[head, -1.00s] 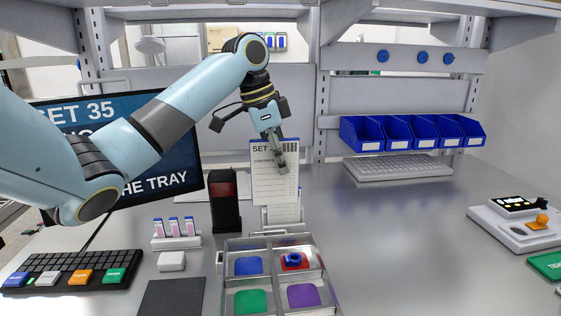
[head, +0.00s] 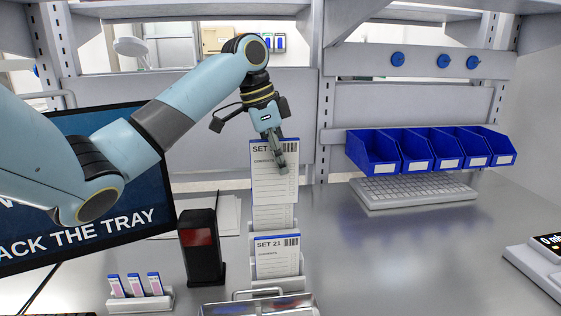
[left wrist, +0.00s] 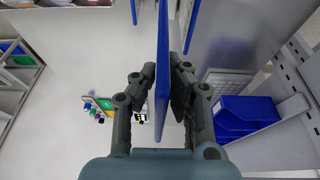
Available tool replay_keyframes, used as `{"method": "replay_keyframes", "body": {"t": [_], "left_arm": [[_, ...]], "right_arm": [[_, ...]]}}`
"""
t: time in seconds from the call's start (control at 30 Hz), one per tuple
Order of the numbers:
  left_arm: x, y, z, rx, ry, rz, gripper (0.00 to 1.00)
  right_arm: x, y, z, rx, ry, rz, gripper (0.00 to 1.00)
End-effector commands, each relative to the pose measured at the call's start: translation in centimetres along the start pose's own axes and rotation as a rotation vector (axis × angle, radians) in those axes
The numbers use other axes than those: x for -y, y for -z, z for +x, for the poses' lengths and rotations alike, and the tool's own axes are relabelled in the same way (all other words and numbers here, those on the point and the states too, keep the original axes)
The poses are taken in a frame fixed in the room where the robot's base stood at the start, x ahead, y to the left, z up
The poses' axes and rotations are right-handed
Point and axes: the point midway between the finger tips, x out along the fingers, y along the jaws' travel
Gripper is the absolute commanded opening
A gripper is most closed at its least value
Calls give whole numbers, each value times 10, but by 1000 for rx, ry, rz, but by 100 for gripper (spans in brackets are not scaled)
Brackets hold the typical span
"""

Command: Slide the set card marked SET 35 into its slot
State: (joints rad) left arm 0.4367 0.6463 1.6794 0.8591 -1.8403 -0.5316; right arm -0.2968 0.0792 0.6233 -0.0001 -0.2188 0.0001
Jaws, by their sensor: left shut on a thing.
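My left gripper (head: 280,163) is shut on a white card (head: 272,188) with a blue top edge. The card hangs upright; its heading reads SET, with the number hidden behind a finger. In the left wrist view the blue card (left wrist: 162,70) stands edge-on between the two fingers. A card marked SET 21 (head: 277,262) stands upright in a pale holder (head: 283,285) below the held card in the picture. A pale panel (head: 273,219) shows between the two cards; I cannot tell whether the held card touches the holder. My right gripper is not in view.
A black device with a red window (head: 200,247) stands close left of the holder. A rack of slides (head: 138,290) is at the lower left, and a metal tray's edge (head: 255,307) at the bottom. Blue bins (head: 430,150) hang above a keyboard (head: 415,190).

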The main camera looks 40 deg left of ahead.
Motion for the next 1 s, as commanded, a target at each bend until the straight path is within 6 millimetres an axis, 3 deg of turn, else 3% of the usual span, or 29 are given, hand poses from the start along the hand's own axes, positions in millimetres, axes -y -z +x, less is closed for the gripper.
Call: {"method": "replay_keyframes", "body": {"t": [0.53,1.0], "left_arm": [[0,-18,58,2,-2,-1,0],[0,-25,78,1,-2,-1,0]], "right_arm": [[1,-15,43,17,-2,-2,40],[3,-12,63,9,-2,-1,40]]}}
